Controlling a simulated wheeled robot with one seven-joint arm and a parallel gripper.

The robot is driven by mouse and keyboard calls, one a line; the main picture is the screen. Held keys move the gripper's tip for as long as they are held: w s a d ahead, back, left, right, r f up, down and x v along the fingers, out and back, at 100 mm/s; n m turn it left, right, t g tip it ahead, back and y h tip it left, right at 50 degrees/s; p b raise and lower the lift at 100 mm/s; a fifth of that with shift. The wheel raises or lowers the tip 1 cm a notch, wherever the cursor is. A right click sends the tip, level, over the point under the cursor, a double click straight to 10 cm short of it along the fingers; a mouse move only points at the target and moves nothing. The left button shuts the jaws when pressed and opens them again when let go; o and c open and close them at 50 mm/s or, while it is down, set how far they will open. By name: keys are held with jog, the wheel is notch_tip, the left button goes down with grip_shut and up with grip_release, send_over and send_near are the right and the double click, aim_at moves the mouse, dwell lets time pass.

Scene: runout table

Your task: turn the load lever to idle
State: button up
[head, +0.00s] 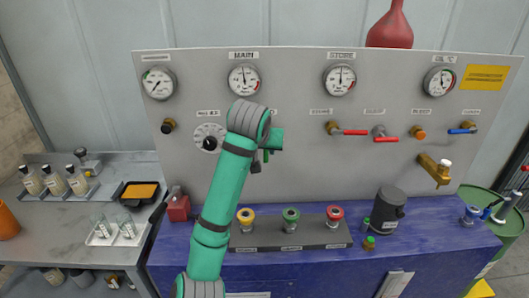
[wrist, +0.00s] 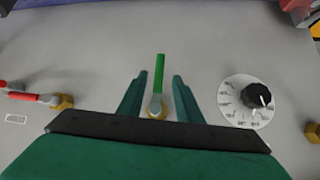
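A lever with a green handle (wrist: 159,70) and a brass pivot (wrist: 157,108) is on the grey panel; its label is hidden, so I cannot read whether it is the load lever. In the wrist view the handle points straight up. My gripper (wrist: 158,78) is open, one finger on each side of the lever, with a visible gap on both sides. In the head view my gripper (head: 268,146) is in front of the panel, right of the black-knobbed dial (head: 209,138), and a bit of green handle (head: 266,155) shows below it, pointing down.
Red-handled valves (head: 349,131) stick out to the right of my gripper, with a brass tap (head: 436,168) farther right. Gauges (head: 244,79) line the panel top. Below, several coloured knobs (head: 290,215) and a dark jug (head: 388,210) stand on the blue bench (head: 270,270).

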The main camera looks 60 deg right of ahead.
jog(key=shift+v, duration=2.1)
